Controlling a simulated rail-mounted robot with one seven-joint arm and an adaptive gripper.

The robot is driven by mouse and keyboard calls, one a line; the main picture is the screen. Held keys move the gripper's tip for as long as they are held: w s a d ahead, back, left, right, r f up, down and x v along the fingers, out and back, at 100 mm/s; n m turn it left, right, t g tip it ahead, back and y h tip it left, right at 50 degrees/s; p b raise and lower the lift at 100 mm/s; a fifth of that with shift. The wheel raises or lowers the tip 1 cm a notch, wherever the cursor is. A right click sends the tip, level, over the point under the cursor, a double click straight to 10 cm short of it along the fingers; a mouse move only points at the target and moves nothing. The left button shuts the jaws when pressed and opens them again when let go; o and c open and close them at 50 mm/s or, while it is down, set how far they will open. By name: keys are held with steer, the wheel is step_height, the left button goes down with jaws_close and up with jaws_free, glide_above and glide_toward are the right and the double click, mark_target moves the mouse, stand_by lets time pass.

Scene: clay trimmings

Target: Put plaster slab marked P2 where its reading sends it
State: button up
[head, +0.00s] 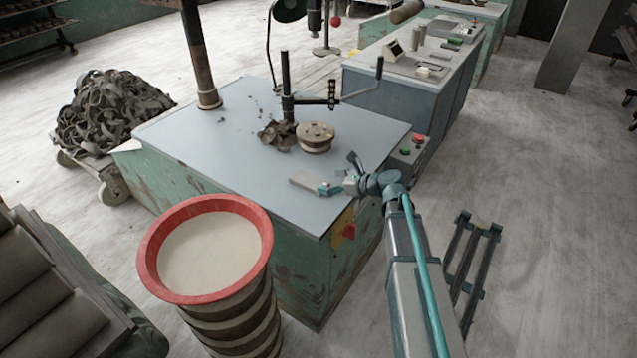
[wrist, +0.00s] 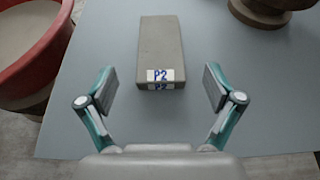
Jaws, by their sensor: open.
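The plaster slab marked P2 (head: 303,180) is a grey-beige block lying flat on the grey-topped table (head: 230,150), near its front right edge. In the wrist view the slab (wrist: 160,42) lies straight ahead, with a white label reading P2 in blue on its near end. My gripper (head: 342,176) is low over the table at the slab's near end. In the wrist view its fingers (wrist: 160,92) are spread wide, one on each side of the slab's near end. Clear gaps show on both sides, and nothing is held.
A red-rimmed tub (head: 157,282) with pale contents stands left of the table. A round block (head: 316,138), clay scraps (head: 275,133) and an upright post with a crank are farther back. A bench (head: 380,80) with a small display (head: 393,49) stands behind. Clay trimmings (head: 110,110) are heaped left.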

steer(key=v, duration=0.4)
steer(key=shift+d, duration=0.1)
steer(key=shift+r, duration=0.1)
